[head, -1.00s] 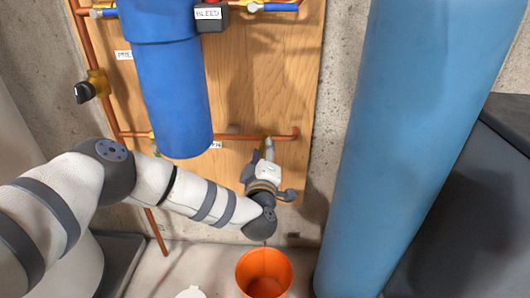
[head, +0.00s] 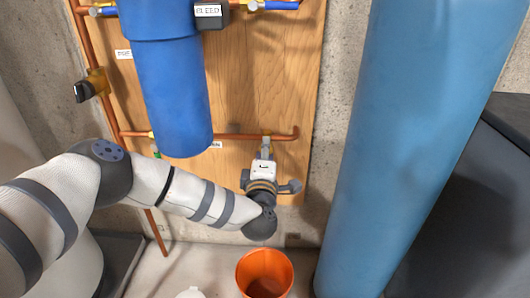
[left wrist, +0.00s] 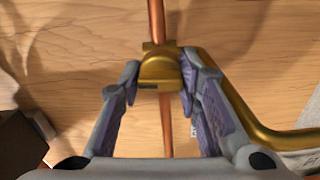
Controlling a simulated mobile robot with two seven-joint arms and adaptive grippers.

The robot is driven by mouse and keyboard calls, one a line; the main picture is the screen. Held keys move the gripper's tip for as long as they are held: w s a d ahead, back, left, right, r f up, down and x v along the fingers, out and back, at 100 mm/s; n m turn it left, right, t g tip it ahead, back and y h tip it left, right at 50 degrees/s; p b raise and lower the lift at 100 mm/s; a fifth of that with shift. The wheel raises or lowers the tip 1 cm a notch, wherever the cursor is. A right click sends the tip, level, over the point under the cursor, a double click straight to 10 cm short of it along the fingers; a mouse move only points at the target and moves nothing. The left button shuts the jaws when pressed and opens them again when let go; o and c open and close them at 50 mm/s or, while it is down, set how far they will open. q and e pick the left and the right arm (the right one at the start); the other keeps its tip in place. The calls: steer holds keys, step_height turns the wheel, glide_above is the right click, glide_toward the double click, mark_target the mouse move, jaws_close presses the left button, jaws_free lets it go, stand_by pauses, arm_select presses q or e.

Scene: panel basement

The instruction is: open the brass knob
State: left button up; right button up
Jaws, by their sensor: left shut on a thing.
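The brass knob (left wrist: 160,72) sits on the copper pipe in the left wrist view, between my two finger pads, which press against its left and right sides. My left gripper (head: 266,146) is shut on it at the lower copper pipe, near the pipe's right end, in the head view. There the knob is mostly hidden by my gripper and wrist. A curved brass pipe (left wrist: 245,118) runs off to the right of it in the left wrist view. My right gripper is in neither view.
A blue filter housing (head: 172,95) hangs left of my gripper on the wooden board (head: 270,70). A black-handled valve (head: 88,88) is further left. An orange bucket (head: 265,272) stands below my wrist. A tall blue cylinder (head: 400,150) stands close on the right.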

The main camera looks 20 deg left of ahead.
arm_select(q)
steer(key=shift+s+d+f, duration=0.1)
steer(key=shift+d+f, duration=0.05)
steer(key=shift+f, duration=0.05)
steer(key=o, duration=1.1)
steer(key=shift+r, duration=0.1)
steer(key=v, duration=0.8)
steer(key=shift+r, duration=0.1)
